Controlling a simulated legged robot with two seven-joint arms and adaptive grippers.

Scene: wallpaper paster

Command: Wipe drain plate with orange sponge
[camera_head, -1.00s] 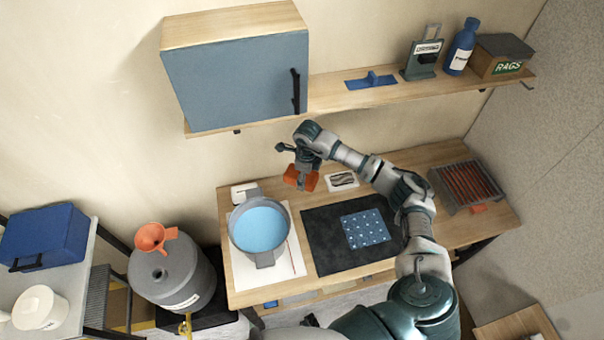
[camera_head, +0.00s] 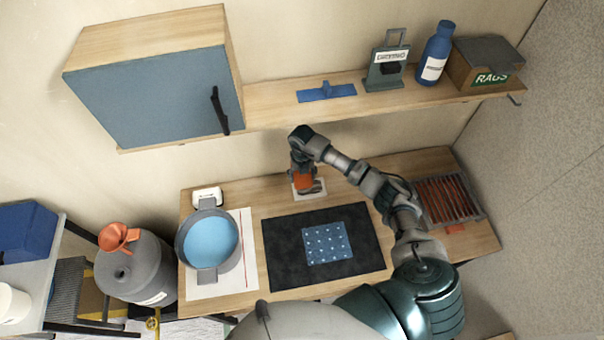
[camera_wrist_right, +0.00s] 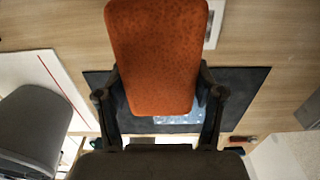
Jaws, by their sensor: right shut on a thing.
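My right gripper (camera_head: 304,170) is shut on the orange sponge (camera_head: 304,181) near the back of the bench. In the right wrist view the sponge (camera_wrist_right: 157,60) is held between the two dark fingers (camera_wrist_right: 160,88). Below it is a small white-edged plate (camera_head: 297,193), mostly hidden by the gripper and sponge; I cannot tell whether they touch. A grey tray with orange-red slats (camera_head: 447,200) lies at the bench's right end, and I cannot tell which of these is the drain plate. My left gripper is out of view.
A dark mat (camera_head: 285,265) with a blue dotted cloth (camera_head: 327,243) lies mid-bench. A grey pot of blue liquid (camera_head: 210,241) stands left on a white sheet (camera_head: 243,275). A blue-doored cabinet (camera_head: 150,95) and a shelf (camera_head: 275,112) overhang the back.

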